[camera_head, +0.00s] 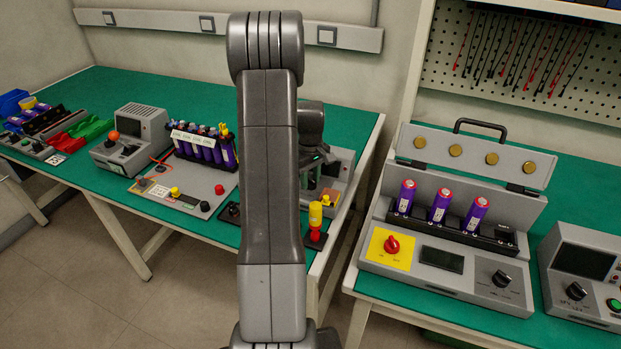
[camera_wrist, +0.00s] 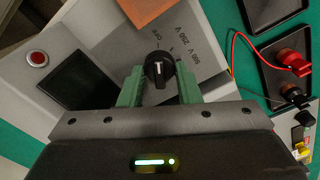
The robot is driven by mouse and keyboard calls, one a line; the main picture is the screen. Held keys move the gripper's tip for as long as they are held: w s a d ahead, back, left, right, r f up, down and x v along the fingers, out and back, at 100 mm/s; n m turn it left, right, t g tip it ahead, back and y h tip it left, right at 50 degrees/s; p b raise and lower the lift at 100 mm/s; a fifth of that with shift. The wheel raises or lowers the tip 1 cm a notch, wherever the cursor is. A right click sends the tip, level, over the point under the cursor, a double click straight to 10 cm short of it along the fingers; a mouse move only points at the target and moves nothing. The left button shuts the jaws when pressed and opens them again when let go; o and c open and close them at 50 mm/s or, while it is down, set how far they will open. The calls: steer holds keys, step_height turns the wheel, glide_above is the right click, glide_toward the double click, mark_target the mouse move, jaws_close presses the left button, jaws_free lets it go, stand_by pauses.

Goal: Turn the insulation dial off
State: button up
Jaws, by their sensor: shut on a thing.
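The insulation dial (camera_wrist: 160,70) is a round black knob with a white mark, on the grey panel of a tester (camera_wrist: 125,45). Printed voltage labels stand beside it in the wrist view. My gripper (camera_wrist: 160,88) has its green fingers on either side of the knob and is shut on it. In the head view the tester (camera_head: 345,160) stands at the right end of the left green bench, mostly hidden behind my arm. The dial itself cannot be made out there.
The tester also has a dark screen (camera_wrist: 76,84) and a red button (camera_wrist: 37,58). Black trays with a red probe (camera_wrist: 288,62) and a black probe lie to the right. A battery unit (camera_head: 440,260) stands on the right bench.

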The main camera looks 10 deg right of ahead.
mark_target(310, 179)
steer(key=o, duration=1)
steer(key=shift+c, duration=0.2)
step_height(310, 179, up, 14)
steer(key=shift+f, duration=0.1)
step_height(310, 179, down, 14)
steer(key=shift+r, duration=0.1)
stand_by(0.5)
steer(key=shift+r, duration=0.1)
